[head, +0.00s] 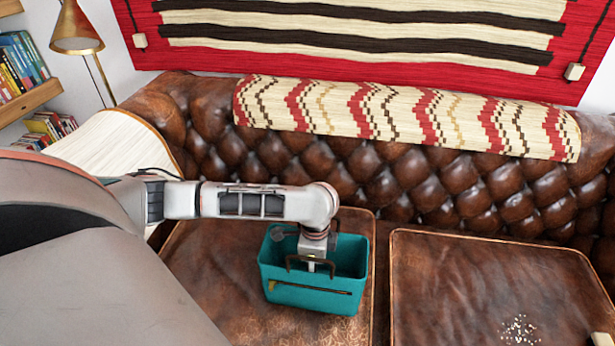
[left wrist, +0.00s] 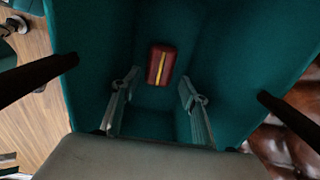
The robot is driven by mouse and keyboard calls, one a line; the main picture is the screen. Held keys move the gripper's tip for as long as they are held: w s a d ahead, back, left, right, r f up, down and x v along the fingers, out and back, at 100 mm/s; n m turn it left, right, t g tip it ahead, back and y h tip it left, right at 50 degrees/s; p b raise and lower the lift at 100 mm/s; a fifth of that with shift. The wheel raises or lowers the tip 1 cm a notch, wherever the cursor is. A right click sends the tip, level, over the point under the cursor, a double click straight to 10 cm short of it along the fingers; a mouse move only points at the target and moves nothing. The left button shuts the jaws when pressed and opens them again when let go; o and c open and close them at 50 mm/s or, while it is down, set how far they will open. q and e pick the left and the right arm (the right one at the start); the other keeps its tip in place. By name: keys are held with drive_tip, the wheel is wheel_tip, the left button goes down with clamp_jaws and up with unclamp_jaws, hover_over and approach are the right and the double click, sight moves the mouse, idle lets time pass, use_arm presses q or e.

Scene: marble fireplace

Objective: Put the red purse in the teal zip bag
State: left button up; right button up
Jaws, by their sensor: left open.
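The teal zip bag (head: 308,298) stands open at the top on the left seat cushion of the brown sofa. The red purse (left wrist: 153,66), with a yellow stripe, lies inside the bag on its bottom in the left wrist view. My left gripper (left wrist: 158,100) is open and points down into the bag, with the purse beyond its fingers and apart from them. In the head view the left gripper (head: 312,265) is at the bag's mouth and its fingertips are hidden. The bag's dark handles (left wrist: 290,120) stand on both sides of the gripper. The right gripper is not in view.
The tufted sofa back (head: 440,185) rises behind the bag, with a patterned runner (head: 400,118) over its top. A cream cushion (head: 110,150) leans at the left.

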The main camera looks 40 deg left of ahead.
use_arm(q)
wheel_tip(320, 180, up, 6)
drive_tip(key=p, duration=0.2)
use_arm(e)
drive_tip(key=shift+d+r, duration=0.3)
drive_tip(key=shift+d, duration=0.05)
